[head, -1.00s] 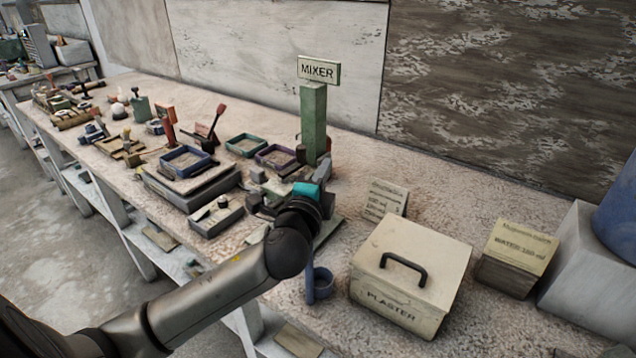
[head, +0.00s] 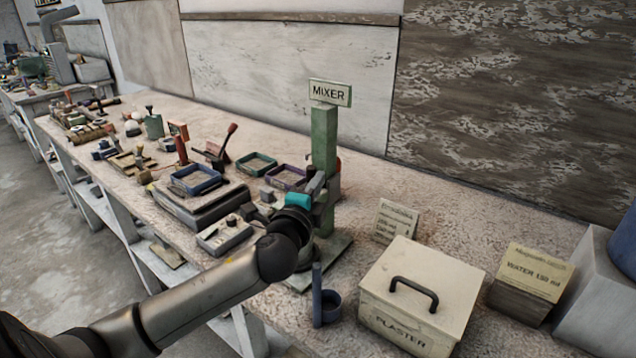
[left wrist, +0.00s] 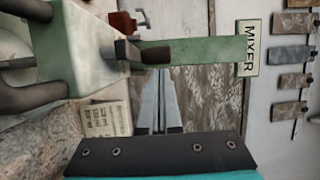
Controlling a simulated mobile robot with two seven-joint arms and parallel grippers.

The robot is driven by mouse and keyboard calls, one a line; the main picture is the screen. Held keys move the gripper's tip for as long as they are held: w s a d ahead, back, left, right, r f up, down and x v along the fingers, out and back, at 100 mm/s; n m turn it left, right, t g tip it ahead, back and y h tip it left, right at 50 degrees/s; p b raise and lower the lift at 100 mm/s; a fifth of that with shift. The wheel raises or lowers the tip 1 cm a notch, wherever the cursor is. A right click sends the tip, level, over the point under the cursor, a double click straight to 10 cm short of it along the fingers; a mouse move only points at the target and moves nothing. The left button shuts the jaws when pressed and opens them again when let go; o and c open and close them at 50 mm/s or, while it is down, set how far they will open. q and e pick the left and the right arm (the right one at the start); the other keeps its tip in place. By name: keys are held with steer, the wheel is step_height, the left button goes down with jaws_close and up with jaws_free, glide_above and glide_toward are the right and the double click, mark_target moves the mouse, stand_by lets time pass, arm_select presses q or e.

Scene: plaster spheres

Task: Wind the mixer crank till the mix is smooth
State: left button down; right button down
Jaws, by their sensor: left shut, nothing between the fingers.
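The mixer's green post (head: 324,140) stands upright on the bench with a MIXER sign (head: 330,93) on top. In the left wrist view the green post (left wrist: 190,54) lies sideways across the top, with a dark stub like a handle (left wrist: 152,52) beside the fingertips. My left gripper, with its teal band (head: 299,200), is at the mixer and hides part of it. In the left wrist view its two grey fingers (left wrist: 160,76) are together with nothing between them; I cannot tell whether they touch the stub. The mix is not visible. My right gripper is not in view.
A WATER card box (head: 530,280) is farther right. Blue (head: 196,180), green and purple trays lie left of the mixer.

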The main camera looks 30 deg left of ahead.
mark_target(310, 176)
arm_select(q)
steer(key=shift+w+a+n+g+y, duration=0.15)
steer(key=shift+n+g+y, duration=0.1)
steer(key=shift+n+y, duration=0.3)
steer(key=shift+w+a+n+g+y, duration=0.15)
steer(key=shift+n+g+y, duration=0.15)
steer(key=shift+y, duration=0.45)
steer(key=shift+w+a+n+g+y+p, duration=0.1)
steer(key=shift+w+n+g+y+p, duration=0.1)
steer(key=shift+n+g+y, duration=0.35)
steer(key=shift+w+a+n+g+y+p, duration=0.1)
steer(key=shift+w+n+g+y+p, duration=0.1)
steer(key=shift+n+y, duration=0.55)
steer(key=shift+a+g+y, duration=0.25)
steer(key=shift+g+y, duration=0.05)
steer(key=shift+y, duration=0.1)
steer(key=shift+w+a+p, duration=0.2)
steer(key=shift+a+p, duration=0.3)
steer(key=shift+a, duration=0.1)
steer(key=shift+a, duration=0.15)
steer(key=v, duration=1.5)
steer(key=shift+p, duration=0.4)
steer(key=c, duration=1.5)
jaws_free()
